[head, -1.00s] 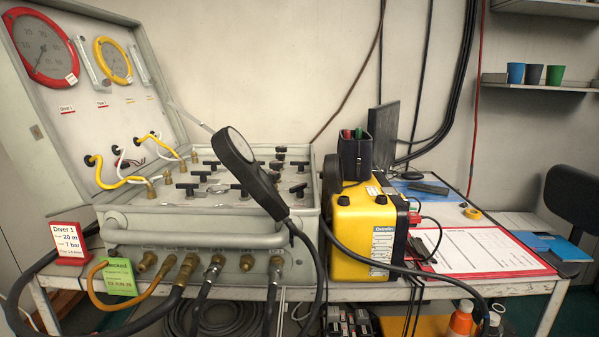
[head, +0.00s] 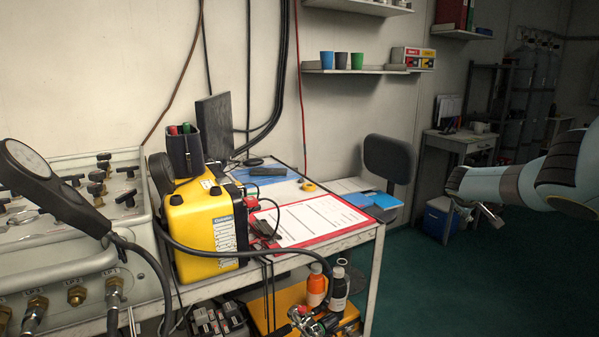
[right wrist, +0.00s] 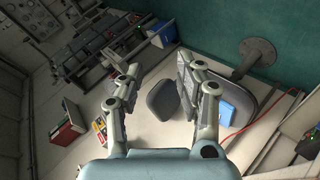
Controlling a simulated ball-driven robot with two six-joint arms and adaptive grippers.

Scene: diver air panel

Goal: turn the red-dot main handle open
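The grey air panel (head: 75,262) is cut off at the left edge of the head view. Several black T-shaped valve handles (head: 126,198) stand on its top. I cannot make out a red dot on any of them. A black handheld gauge (head: 52,187) on a hose stands in front of the handles and hides some. My right gripper (head: 484,212) is at the right of the head view, in free air far from the panel. In the right wrist view its two fingers (right wrist: 160,66) are spread apart with nothing between them. My left gripper is not in view.
A yellow case (head: 205,228) with a black pen holder (head: 185,150) stands right of the panel. A red-edged clipboard (head: 312,219) lies on the table. Bottles (head: 316,285) stand below. A dark chair (head: 388,160) is behind; green floor (head: 450,285) at right is clear.

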